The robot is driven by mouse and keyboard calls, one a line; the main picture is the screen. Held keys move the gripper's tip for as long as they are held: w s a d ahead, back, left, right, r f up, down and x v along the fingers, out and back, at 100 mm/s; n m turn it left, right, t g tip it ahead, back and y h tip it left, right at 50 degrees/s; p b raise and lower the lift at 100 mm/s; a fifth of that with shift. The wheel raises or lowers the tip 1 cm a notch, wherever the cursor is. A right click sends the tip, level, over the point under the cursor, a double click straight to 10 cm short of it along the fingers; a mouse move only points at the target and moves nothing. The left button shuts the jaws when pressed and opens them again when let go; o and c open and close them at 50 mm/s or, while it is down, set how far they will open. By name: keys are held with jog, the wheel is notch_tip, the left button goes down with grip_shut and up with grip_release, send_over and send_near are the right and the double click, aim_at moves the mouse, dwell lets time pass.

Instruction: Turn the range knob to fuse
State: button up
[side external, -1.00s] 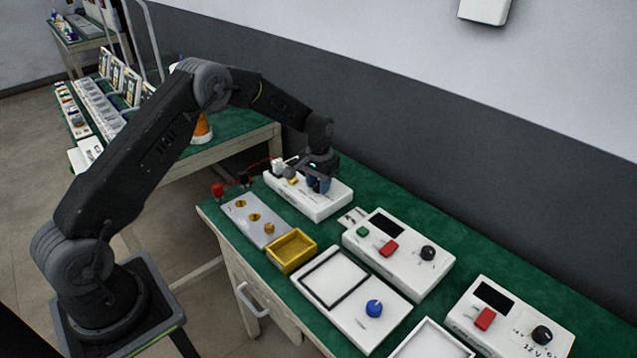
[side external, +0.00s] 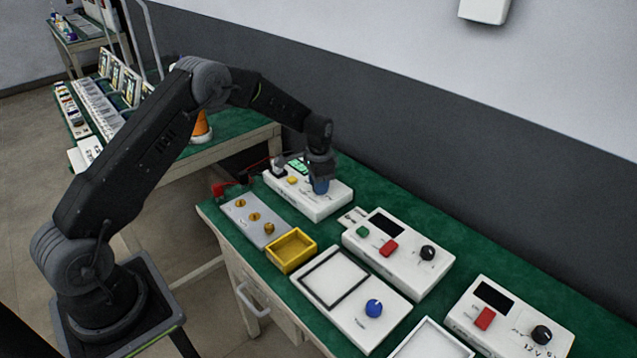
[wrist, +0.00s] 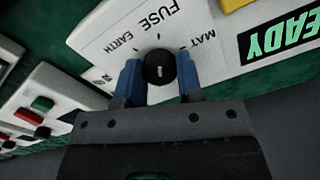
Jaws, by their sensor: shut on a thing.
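The range knob (wrist: 158,70) is round and black with a short white line on its face. It sits on a white tester (side external: 318,205) with a lit green display (side external: 298,166). My gripper (wrist: 160,82) is shut on the knob, one blue fingertip on each side of it. Printed labels MAT, FUSE (wrist: 160,16) and EARTH stand around the knob; a further label is too small to read. The white line lies roughly along the direction of FUSE; I cannot tell which end is the pointer. In the side view my gripper (side external: 320,186) hides the knob.
A grey plate with brass posts (side external: 252,216) and a yellow tray (side external: 292,250) stand in front of the tester. A white unit with a red button (side external: 388,247) is to the right. The wall runs close behind the green bench.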

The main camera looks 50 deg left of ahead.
dwell(0.3)
jog(key=o, duration=0.9)
jog(key=shift+r, duration=0.1)
notch_tip(320, 180, up, 14)
jog(key=shift+d+f, duration=0.15)
